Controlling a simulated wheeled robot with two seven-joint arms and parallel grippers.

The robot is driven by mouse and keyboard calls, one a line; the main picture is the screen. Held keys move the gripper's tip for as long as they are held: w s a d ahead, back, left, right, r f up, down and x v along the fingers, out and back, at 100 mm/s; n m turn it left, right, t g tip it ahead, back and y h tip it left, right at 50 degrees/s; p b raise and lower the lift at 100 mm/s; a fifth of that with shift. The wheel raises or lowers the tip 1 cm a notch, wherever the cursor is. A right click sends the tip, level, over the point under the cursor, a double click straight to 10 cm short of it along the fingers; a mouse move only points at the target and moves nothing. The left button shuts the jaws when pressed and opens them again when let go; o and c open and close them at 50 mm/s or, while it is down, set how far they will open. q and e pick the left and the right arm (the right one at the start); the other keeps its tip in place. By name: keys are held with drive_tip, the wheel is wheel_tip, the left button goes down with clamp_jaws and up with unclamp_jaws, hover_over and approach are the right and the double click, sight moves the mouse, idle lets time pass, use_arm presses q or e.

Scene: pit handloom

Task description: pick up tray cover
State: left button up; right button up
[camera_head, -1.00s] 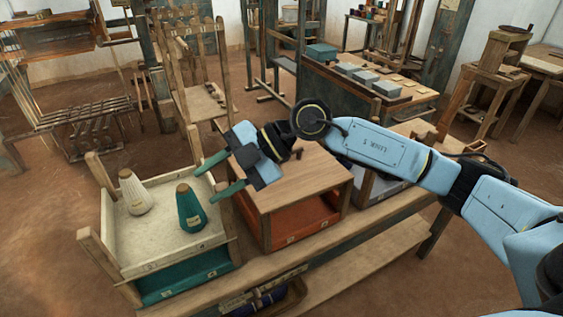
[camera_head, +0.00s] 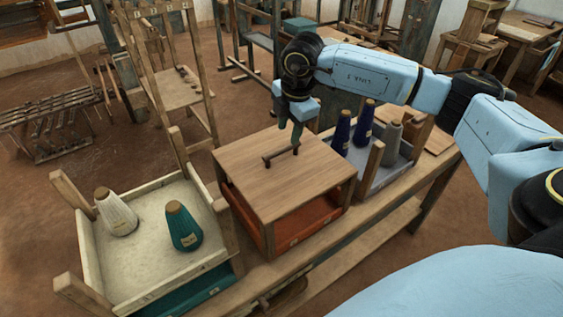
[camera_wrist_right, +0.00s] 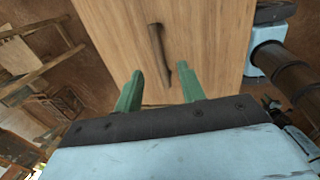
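The tray cover (camera_head: 275,185) is a flat, light-brown wooden board with a dark bar handle (camera_head: 279,154) on top. It lies on an orange tray (camera_head: 300,222). My right gripper (camera_head: 297,136) points down above the handle's far right end. In the right wrist view, its two green fingers (camera_wrist_right: 161,80) are spread apart. The handle (camera_wrist_right: 159,52) shows between and beyond them against the cover (camera_wrist_right: 205,35). I cannot tell whether a finger touches it. My left gripper is out of view.
Left of the cover stands a cream tray (camera_head: 148,268) with a white cone (camera_head: 117,213) and a teal cone (camera_head: 183,228). To the right, a grey tray (camera_head: 377,183) holds blue and grey cones, close to my right arm. A bench (camera_head: 345,235) supports the trays.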

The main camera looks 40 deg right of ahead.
sight(286, 147)
drive_tip(key=f, duration=0.2)
drive_tip(key=w+f, duration=0.1)
drive_tip(key=f, duration=0.2)
drive_tip(key=shift+w+d+f+p, duration=0.1)
drive_tip(key=shift+f+p, duration=0.2)
drive_tip(key=shift+p, duration=0.1)
drive_tip(key=shift+f, duration=0.15)
clamp_jaws()
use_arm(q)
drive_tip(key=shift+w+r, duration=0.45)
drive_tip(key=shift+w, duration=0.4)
